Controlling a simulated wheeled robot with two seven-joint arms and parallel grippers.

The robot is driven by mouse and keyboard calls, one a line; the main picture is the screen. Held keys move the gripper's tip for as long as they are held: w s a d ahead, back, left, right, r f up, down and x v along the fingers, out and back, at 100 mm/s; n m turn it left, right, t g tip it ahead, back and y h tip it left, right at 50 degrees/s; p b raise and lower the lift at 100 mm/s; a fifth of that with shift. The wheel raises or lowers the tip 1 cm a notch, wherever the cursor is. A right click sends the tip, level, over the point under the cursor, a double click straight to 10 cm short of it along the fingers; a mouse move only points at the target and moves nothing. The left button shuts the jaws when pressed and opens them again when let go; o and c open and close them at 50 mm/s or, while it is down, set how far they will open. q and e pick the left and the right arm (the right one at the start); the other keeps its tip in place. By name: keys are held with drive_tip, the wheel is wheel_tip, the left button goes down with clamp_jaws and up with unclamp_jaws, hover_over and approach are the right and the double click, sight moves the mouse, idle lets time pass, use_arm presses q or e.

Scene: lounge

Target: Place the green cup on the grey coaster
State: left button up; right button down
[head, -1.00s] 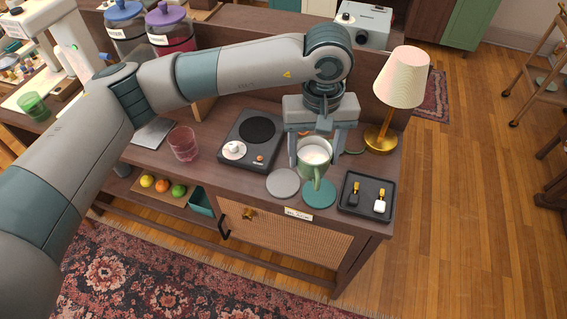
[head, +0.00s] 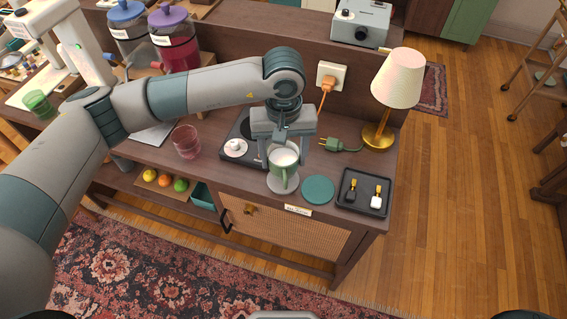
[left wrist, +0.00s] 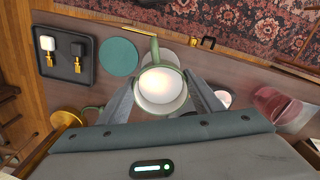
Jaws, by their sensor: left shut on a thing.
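The green cup (head: 285,171), with white contents, is upright between the fingers of my left gripper (head: 284,158), which is shut on it. In the left wrist view the cup (left wrist: 162,91) sits between both fingers, its handle pointing away from the gripper. The grey coaster (head: 273,187) lies directly beneath the cup in the head view, partly hidden by it. I cannot tell whether the cup's base touches the coaster. A teal coaster (head: 318,190) lies just to the right, empty; it also shows in the left wrist view (left wrist: 119,57). My right gripper is not in view.
A black tray (head: 347,205) with two small items and a gold lamp (head: 399,82) stand to the right. A dark turntable-like device (head: 233,136) and a pink glass (head: 186,142) are to the left. The cabinet's front edge is close.

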sight(284, 166)
use_arm(q)
drive_tip(key=shift+f+p, duration=0.95)
drive_tip(key=shift+f, duration=0.9)
drive_tip(key=shift+f+b, duration=0.2)
drive_tip(key=shift+b, duration=0.15)
drive_tip(key=o, duration=1.5)
drive_tip(key=shift+c, duration=0.2)
drive_tip(key=shift+r, duration=0.15)
